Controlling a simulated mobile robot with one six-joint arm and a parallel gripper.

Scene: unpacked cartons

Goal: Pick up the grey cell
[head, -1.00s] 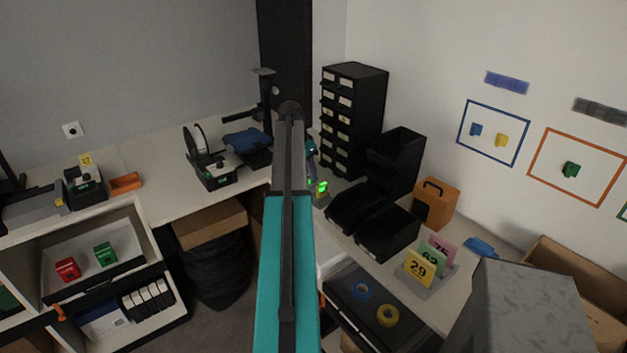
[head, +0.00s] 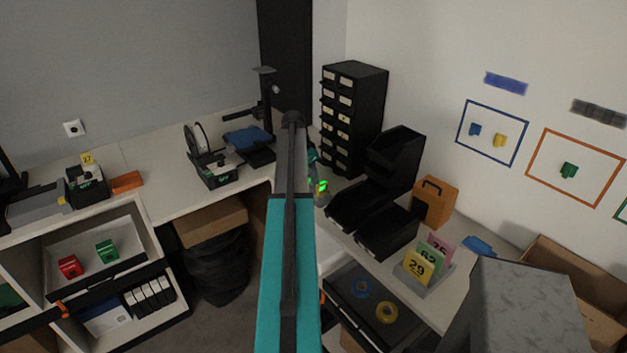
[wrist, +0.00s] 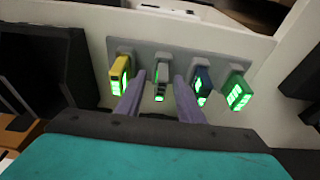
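The grey cell (wrist: 161,80) stands in a grey rack (wrist: 217,62) in the wrist view, second from the left, with green lights on its front. A yellow cell (wrist: 120,74) is to its left; a blue cell (wrist: 201,84) and a green cell (wrist: 238,92) are to its right. My gripper (wrist: 160,76) is open, one finger on each side of the grey cell. Whether the fingers touch it I cannot tell. In the head view my arm hides the grey cell and most of the rack; green lights (head: 322,187) show beside the arm.
Black open bins (head: 388,232) and a black drawer tower (head: 352,115) stand right of my arm in the head view. An orange case (head: 435,203) and numbered cards (head: 417,267) are farther right. In the wrist view a dark bin (wrist: 45,75) is at the left.

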